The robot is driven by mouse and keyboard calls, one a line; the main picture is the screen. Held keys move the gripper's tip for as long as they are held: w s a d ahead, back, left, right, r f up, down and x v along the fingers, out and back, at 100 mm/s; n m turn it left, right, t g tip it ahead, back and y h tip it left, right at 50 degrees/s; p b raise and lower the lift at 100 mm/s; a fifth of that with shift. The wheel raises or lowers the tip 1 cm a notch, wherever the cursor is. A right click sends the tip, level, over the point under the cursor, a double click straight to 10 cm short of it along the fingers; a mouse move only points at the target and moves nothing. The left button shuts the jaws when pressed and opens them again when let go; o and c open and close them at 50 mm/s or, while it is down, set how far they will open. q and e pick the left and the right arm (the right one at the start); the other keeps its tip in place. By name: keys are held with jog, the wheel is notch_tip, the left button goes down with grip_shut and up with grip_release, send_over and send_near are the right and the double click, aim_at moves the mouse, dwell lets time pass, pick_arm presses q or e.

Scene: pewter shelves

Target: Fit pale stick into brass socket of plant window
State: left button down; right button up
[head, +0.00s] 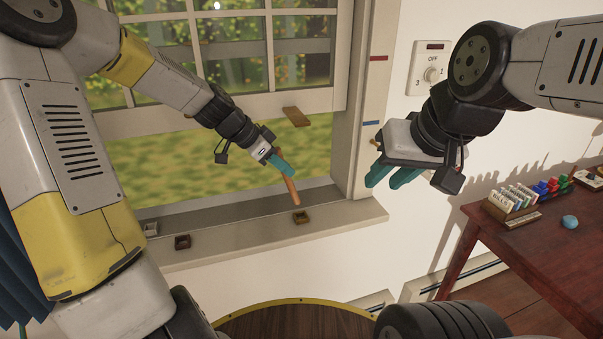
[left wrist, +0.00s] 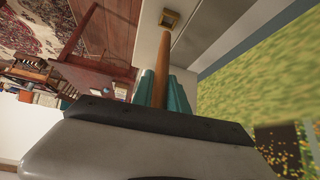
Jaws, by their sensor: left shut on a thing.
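My left gripper (head: 280,161) is shut on the pale stick (head: 291,190), an orange-brown rod that points down and slightly right. The brass socket (head: 300,217) sits on the window sill (head: 240,238), just below the stick's lower end. In the left wrist view the stick (left wrist: 162,72) runs from between the teal fingers toward the brass socket (left wrist: 170,19), its tip close to the socket's near edge. I cannot tell whether the tip touches it. My right gripper (head: 385,177) hangs before the wall right of the window; its teal fingers show, but their gap is unclear.
A dark socket (head: 182,242) and a pale grey socket (head: 151,229) sit further left on the sill. The raised window sash (head: 230,108) has a brown block (head: 296,116) at its bottom rail. A red-brown table (head: 480,235) with small items stands at right.

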aim_at(289, 179)
pick_arm(q)
jog(key=f, duration=0.1)
jog(key=d+f, duration=0.1)
jog(key=f, duration=0.2)
jog(key=shift+w+d+f, duration=0.15)
jog(key=shift+w+f, duration=0.1)
jog(key=shift+f, duration=0.05)
jog(key=shift+w+d+r+g+y, duration=0.3)
jog(key=shift+d+g+y, duration=0.1)
jog(key=shift+d+y, duration=0.2)
jog(key=shift+w, duration=0.1)
jog(key=shift+w+d+f+g+y, duration=0.25)
jog(key=shift+d+f+y, duration=0.25)
jog(key=shift+d+f, duration=0.1)
jog(key=shift+w+d+f+g+y, duration=0.25)
jog(key=shift+d+f+y, duration=0.25)
jog(key=shift+f, duration=0.2)
jog(key=c, duration=1.3)
grip_release()
